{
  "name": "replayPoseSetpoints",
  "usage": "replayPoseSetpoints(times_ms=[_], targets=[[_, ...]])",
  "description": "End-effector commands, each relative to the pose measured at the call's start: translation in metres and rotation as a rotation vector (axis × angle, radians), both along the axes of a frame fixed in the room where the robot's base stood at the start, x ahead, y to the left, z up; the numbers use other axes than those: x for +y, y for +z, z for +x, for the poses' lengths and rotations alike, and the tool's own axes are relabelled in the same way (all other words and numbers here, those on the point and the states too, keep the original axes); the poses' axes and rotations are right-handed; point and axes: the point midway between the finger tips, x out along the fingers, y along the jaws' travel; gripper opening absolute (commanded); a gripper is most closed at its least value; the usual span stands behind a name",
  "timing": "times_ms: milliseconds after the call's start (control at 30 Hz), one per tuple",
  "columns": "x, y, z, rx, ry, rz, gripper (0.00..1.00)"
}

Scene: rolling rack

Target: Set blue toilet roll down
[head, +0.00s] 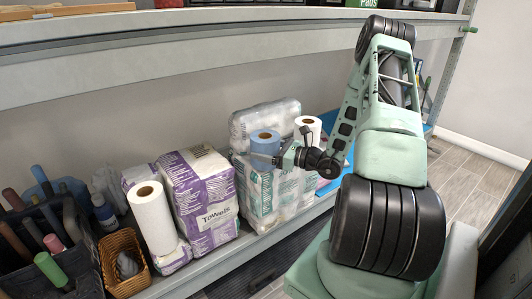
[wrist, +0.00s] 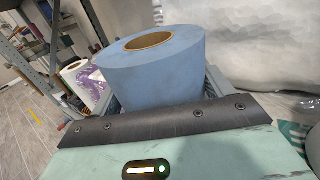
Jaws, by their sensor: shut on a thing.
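The blue toilet roll (head: 265,140) is upright, or nearly so, with its brown core opening facing up. In the head view it sits at the front of the clear-wrapped packs (head: 258,200) on the lower shelf. My gripper (head: 276,157) reaches it from the right and is shut on it. The wrist view shows the blue roll (wrist: 155,75) between the jaws, with its lower part hidden by my gripper's dark front edge. I cannot tell whether the roll's underside touches the pack below.
A white roll (head: 308,128) stands just right of the blue one. Purple towel packs (head: 205,195), another white roll (head: 151,215), a wicker basket (head: 124,262) and a dark bin with tools are to the left. The upper shelf (head: 200,50) runs overhead. A wrapped pack (wrist: 255,50) is close behind the roll.

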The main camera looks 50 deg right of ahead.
Motion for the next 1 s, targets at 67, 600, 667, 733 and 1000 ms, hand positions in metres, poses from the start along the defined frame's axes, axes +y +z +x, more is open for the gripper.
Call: replayPoseSetpoints(times_ms=[67,600,667,733,1000], targets=[[0.0,-0.001,0.0,-0.001,0.0,-0.001,0.54],[0.0,-0.002,0.0,0.0,0.0,-0.001,1.0],[0.0,-0.001,0.0,0.0,0.0,-0.001,1.0],[0.0,0.002,0.0,0.0,0.0,-0.001,1.0],[-0.015,0.002,-0.044,0.001,-0.005,0.0,1.0]])
